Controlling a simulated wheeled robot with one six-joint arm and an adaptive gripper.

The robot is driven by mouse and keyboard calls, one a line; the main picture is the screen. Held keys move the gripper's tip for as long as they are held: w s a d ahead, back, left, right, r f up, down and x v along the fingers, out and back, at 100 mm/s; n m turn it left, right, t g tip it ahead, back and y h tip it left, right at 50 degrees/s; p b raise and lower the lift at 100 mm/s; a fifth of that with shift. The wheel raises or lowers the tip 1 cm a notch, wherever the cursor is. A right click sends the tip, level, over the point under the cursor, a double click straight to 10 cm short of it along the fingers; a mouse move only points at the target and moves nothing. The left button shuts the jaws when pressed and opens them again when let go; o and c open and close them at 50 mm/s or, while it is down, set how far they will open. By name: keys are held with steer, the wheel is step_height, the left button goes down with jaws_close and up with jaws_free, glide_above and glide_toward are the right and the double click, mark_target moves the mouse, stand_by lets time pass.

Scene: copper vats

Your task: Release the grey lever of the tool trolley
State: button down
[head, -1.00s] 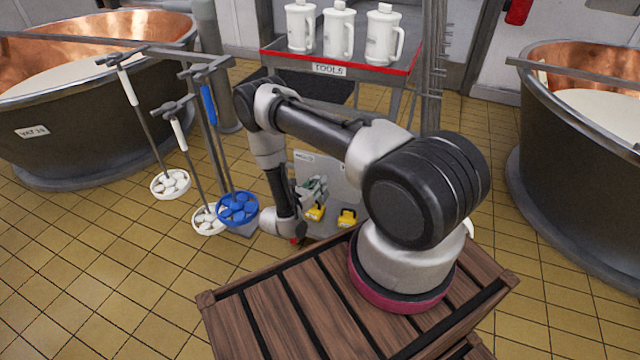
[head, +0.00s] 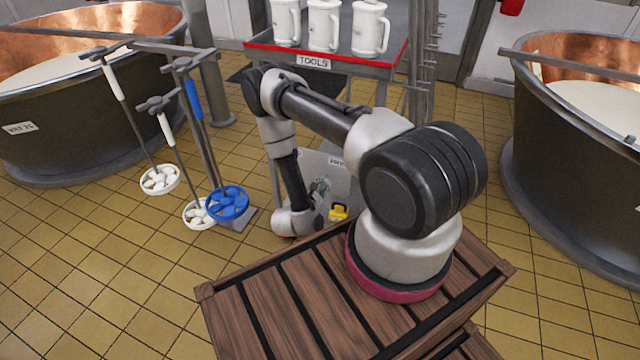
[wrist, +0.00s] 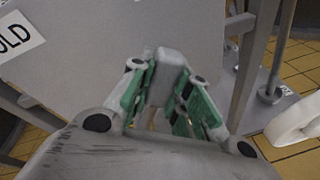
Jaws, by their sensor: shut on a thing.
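The tool trolley (head: 312,62) stands behind my arm in the head view, with a red-rimmed top and a "TOOLS" label. Its pale grey panel (head: 345,172) is low down, partly hidden by my arm. In the wrist view the panel (wrist: 95,45) fills the upper left. The grey lever (wrist: 171,62) is a blocky grey piece sticking up between my green-padded fingers. My gripper (wrist: 169,82) is shut on it.
A yellow piece (head: 338,212) is low by the panel. White jugs (head: 323,25) stand on the trolley top. Long-handled stirrers, white (head: 160,180) and blue (head: 228,202), hang at left. Copper vats stand left (head: 80,110) and right (head: 585,150). Tiled floor at front left is clear.

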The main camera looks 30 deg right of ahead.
steer(key=shift+s+d+f, duration=0.1)
steer(key=shift+s+f, duration=0.05)
steer(key=shift+s, duration=0.05)
stand_by(0.4)
steer(key=c, duration=1.3)
jaws_free()
steer(key=shift+s+a, duration=0.1)
steer(key=shift+a, duration=0.25)
steer(key=v, duration=1.1)
steer(key=shift+s, duration=0.2)
